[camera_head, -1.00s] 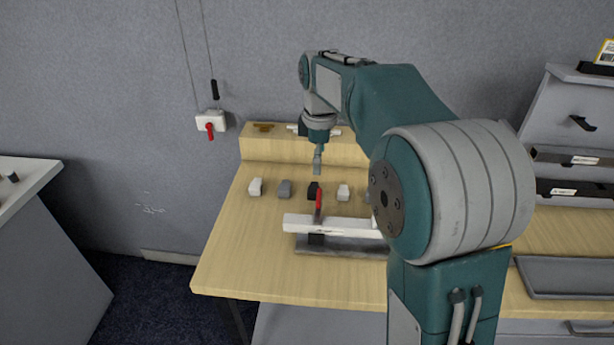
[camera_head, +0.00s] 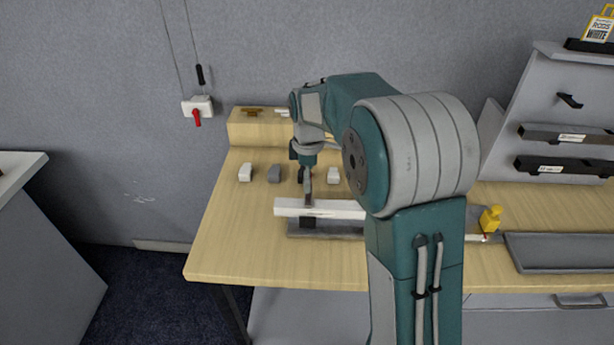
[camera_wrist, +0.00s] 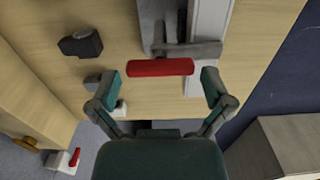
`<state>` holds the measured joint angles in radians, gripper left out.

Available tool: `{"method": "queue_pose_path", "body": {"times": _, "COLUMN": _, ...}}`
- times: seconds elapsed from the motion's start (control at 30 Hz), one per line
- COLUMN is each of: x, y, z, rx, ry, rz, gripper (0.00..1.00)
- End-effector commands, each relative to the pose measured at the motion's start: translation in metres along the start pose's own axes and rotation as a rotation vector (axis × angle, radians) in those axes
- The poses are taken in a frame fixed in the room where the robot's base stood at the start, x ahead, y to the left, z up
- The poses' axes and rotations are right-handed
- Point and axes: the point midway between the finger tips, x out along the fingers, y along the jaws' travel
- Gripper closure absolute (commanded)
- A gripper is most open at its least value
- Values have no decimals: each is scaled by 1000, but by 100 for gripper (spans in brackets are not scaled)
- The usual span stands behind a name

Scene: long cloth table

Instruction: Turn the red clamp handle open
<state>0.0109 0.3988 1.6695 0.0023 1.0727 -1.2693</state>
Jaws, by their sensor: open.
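The red clamp handle (camera_wrist: 160,67) lies across the wrist view, just beyond and between my fingertips. My gripper (camera_wrist: 161,82) is open, one finger on each side of the handle's ends; I cannot tell whether either touches it. In the head view my gripper (camera_head: 307,188) points down over the left part of the white bar (camera_head: 340,209) and hides the handle. The bar and the clamp's grey metal body (camera_wrist: 190,50) also show in the wrist view. The clamp's dark block (camera_head: 308,222) shows below the bar in the head view.
Small grey and white blocks (camera_head: 274,174) stand in a row behind the bar. A white wall box (camera_head: 190,107) with a red knob hangs at left. A yellow object (camera_head: 490,219) and grey tray (camera_head: 560,252) lie at right. The table's front left (camera_head: 235,255) is clear.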

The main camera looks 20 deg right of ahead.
Motion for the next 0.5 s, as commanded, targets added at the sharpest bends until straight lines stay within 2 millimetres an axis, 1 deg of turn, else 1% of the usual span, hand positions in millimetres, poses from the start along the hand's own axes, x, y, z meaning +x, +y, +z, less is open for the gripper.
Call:
{"method": "queue_pose_path", "body": {"times": 0.17, "x": 0, "y": 0, "z": -1, "rx": 1, "ry": -1, "rz": 0, "gripper": 0}}
{"method": "queue_pose_path", "body": {"times": 0.27, "x": 0, "y": -1, "z": -2, "rx": 1, "ry": -2, "rz": 1, "gripper": 40}}
{"method": "queue_pose_path", "body": {"times": 0.3, "x": 0, "y": -1, "z": -2, "rx": 1, "ry": -2, "rz": 1, "gripper": 58}}
{"method": "queue_pose_path", "body": {"times": 0.33, "x": 0, "y": 0, "z": -2, "rx": 1, "ry": -2, "rz": 1, "gripper": 62}}
{"method": "queue_pose_path", "body": {"times": 0.5, "x": 0, "y": 0, "z": -3, "rx": 0, "ry": 0, "rz": 3, "gripper": 62}}
